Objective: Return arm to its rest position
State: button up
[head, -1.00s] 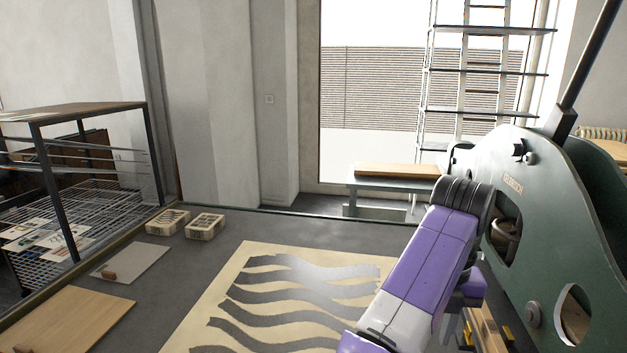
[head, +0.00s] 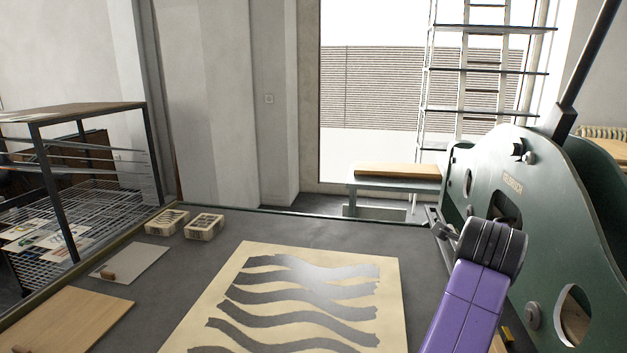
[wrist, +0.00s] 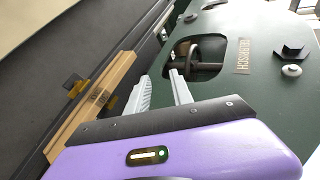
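My gripper (wrist: 160,77) shows in the wrist view. Its two pale fingers stand apart with nothing between them, in front of the green press side. In the head view only my purple arm with its dark joint shows, at the lower right in front of the press; the gripper itself is hidden or out of frame there.
The green press (head: 530,220) stands close on the right. A wooden bar (wrist: 100,98) lies along the bed edge. A sheet with dark wavy bands (head: 390,290) lies on the press bed. Two small blocks (head: 204,226), a grey plate (head: 135,262) and a wooden board (head: 70,320) lie left.

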jog(key=s+d+r+n+t+h, duration=0.15)
jog(key=s+n+t, duration=0.35)
jog(key=n, duration=0.6)
jog(key=s+a+f+n+t+y, duration=0.25)
jog(key=s+a+n, duration=0.3)
jog(key=s, duration=0.35)
jog(key=s+a+f+n+t+y, duration=0.1)
jog(key=s+a+f+n+y, duration=0.3)
jog(key=s+n, duration=0.3)
jog(key=s+a+f+n+t+y, duration=0.2)
jog(key=s+a+f+n+y, duration=0.15)
jog(key=s, duration=0.65)
jog(key=s+a+f+m+g+h, duration=0.1)
jog(key=s+f+g, duration=0.1)
jog(key=s, duration=0.8)
jog(key=s+a+f+m+g, duration=0.1)
jog(key=s+f, duration=0.4)
jog(key=s, duration=0.5)
jog(key=shift+s+a+f+g+h, duration=0.35)
jog(key=shift+a+g, duration=0.35)
jog(key=shift+g, duration=0.25)
